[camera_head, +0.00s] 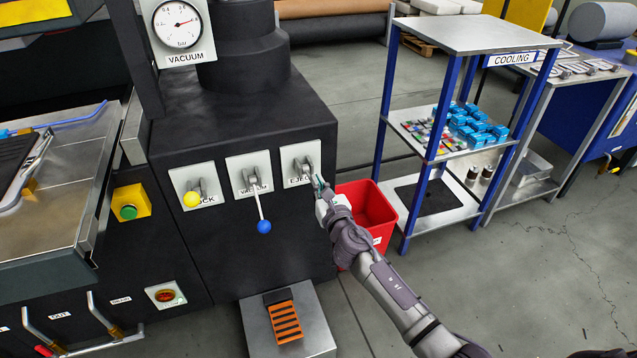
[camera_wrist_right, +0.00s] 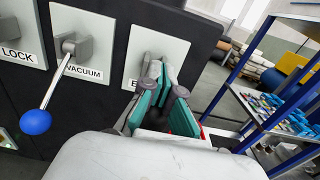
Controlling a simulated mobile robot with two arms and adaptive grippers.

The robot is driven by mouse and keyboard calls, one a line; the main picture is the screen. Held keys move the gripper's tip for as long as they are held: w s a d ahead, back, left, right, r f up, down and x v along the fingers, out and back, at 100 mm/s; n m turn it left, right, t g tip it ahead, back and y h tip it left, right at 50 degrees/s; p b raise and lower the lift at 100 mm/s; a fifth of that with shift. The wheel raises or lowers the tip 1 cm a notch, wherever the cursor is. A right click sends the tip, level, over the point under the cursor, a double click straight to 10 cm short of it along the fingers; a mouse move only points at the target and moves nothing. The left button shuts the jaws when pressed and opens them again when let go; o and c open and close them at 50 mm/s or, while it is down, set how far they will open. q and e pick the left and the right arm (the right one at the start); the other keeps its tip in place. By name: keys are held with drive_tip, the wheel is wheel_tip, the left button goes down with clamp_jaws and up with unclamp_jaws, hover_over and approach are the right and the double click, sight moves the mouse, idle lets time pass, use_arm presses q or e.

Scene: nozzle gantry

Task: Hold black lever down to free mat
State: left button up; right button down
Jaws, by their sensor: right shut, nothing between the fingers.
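The eject lever's pale plate (camera_head: 297,158) is on the front of the black machine, right of the vacuum lever. Its label is partly covered and the lever's black knob is hidden; only its metal mount shows. My right gripper (camera_head: 320,184) is at this plate's lower right, shut and empty. In the right wrist view its teal-padded fingers (camera_wrist_right: 165,100) overlap the eject plate (camera_wrist_right: 150,50); contact with the lever cannot be told. A dark, flat mat-like piece (camera_head: 18,160) lies on the metal table at far left. My left gripper is not in view.
The vacuum lever with a blue knob (camera_head: 264,226) hangs down to the left; the yellow-knobbed lock lever (camera_head: 191,199) is further left. A red bin (camera_head: 373,212) stands right of the machine, beside the cooling rack (camera_head: 465,35). An orange-ribbed pedal (camera_head: 284,321) is below.

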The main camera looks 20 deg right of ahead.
drive_tip(key=shift+s+f+b, duration=0.2)
drive_tip(key=shift+f+b, duration=1.95)
drive_tip(key=shift+f, duration=0.55)
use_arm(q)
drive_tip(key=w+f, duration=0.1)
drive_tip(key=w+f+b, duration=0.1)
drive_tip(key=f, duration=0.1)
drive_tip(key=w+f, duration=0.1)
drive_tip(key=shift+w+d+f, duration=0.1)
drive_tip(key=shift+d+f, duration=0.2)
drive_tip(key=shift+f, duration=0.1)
use_arm(e)
drive_tip(key=shift+f, duration=0.75)
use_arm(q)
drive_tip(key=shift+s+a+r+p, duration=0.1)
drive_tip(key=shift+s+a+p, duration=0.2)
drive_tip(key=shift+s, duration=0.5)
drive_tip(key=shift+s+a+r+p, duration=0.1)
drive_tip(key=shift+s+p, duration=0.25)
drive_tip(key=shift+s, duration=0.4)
use_arm(e)
drive_tip(key=s, duration=1)
drive_tip(key=shift+d, duration=0.2)
